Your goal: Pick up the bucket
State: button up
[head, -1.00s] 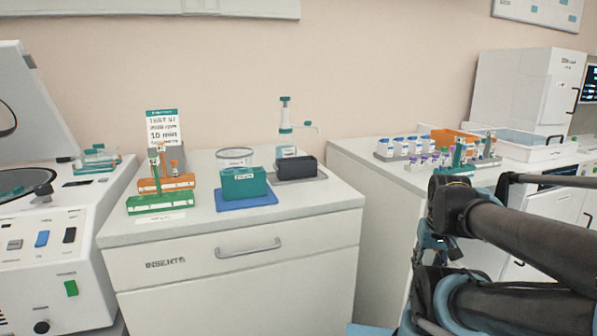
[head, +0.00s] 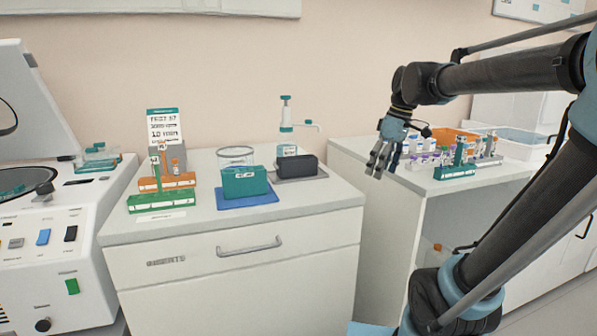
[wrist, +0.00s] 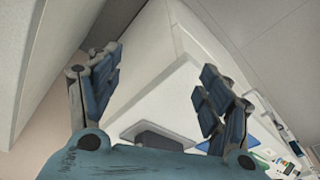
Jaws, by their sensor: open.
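A teal box-shaped bucket (head: 245,182) with a white label stands upright on a blue mat (head: 234,201) on the middle cabinet, in the head view. A clear round cylinder (head: 235,155) stands right behind it. My gripper (head: 376,171) is open and empty. It hangs in the air to the right of the bucket, beyond the cabinet's right edge, well apart from it. In the wrist view the spread fingers (wrist: 160,62) face the cabinet top at a tilt. The bucket is not clearly visible in the wrist view; the right finger and gripper body cover that area.
A dark box (head: 297,166) on a grey mat and a teal-topped dispenser (head: 287,130) stand right of the bucket. Orange (head: 166,182) and green (head: 162,200) racks and a sign (head: 164,126) stand left. Tube racks (head: 455,172) fill the right cabinet. The middle cabinet's front right is clear.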

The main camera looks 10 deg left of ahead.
jog(key=w+a+r+n+g, duration=0.1)
jog(key=w+a+r+n, duration=0.6)
jog(key=a, duration=0.3)
jog(key=n+g+y, duration=0.2)
jog(key=n, duration=0.3)
send_near(297, 161)
jog(key=w+d+r, duration=0.1)
jog(key=w+r, duration=0.4)
jog(key=r, duration=0.1)
jog(key=x, duration=1.1)
jog(key=d+x, duration=0.1)
jog(key=x, duration=0.5)
jog(key=shift+s+f, duration=0.15)
jog(key=shift+f, duration=0.3)
jog(key=shift+c, duration=0.3)
jog(key=c, duration=1.2)
jog(key=shift+o, duration=0.2)
notch_tip(297, 161, up, 11)
jog(key=shift+f, duration=0.2)
